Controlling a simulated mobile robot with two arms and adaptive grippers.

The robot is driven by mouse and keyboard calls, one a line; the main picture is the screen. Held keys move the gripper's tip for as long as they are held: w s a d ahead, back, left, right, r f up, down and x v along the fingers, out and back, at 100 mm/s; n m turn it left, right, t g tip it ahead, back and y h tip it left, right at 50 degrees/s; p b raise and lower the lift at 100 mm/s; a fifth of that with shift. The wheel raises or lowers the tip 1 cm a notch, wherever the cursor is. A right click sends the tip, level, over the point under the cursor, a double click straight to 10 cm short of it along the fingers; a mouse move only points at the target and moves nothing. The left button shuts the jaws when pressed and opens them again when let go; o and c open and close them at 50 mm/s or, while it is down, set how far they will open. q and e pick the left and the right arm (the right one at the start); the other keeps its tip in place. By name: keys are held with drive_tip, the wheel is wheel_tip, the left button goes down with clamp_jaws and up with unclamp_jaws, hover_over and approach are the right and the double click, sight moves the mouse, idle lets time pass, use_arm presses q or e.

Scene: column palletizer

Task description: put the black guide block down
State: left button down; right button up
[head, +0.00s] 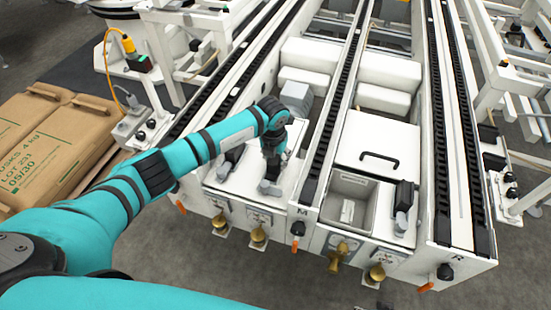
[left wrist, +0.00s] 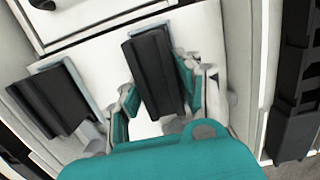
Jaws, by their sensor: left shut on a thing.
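My left gripper (head: 273,158) reaches over the white front panel (head: 232,178) of the left lane, pointing down. In the left wrist view the gripper (left wrist: 158,98) is shut on the black guide block (left wrist: 152,62), a long ribbed piece standing between the teal-and-grey fingers with a pale backing edge. The fingers hide its lower sides. In the head view the arm mostly hides it. It is over the panel, but I cannot tell if it touches. My right gripper is not in view.
A second black block (left wrist: 52,100) stands left of the held one; another (head: 403,194) is on the right lane, beside an open grey bin (head: 372,188). Black chain rails (head: 320,150) flank the lane.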

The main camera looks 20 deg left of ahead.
sight(274, 161)
use_arm(q)
drive_tip(key=shift+f, duration=0.15)
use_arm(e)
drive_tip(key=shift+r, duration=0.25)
use_arm(q)
drive_tip(key=c, duration=0.9)
unclamp_jaws()
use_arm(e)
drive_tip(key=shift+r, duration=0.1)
use_arm(q)
drive_tip(key=r, duration=0.4)
drive_tip(key=s+r+p, duration=0.1)
drive_tip(key=r, duration=0.3)
drive_tip(key=r+p, duration=0.1)
drive_tip(key=r, duration=0.3)
drive_tip(key=shift+s+r, duration=0.1)
drive_tip(key=shift+s, duration=0.15)
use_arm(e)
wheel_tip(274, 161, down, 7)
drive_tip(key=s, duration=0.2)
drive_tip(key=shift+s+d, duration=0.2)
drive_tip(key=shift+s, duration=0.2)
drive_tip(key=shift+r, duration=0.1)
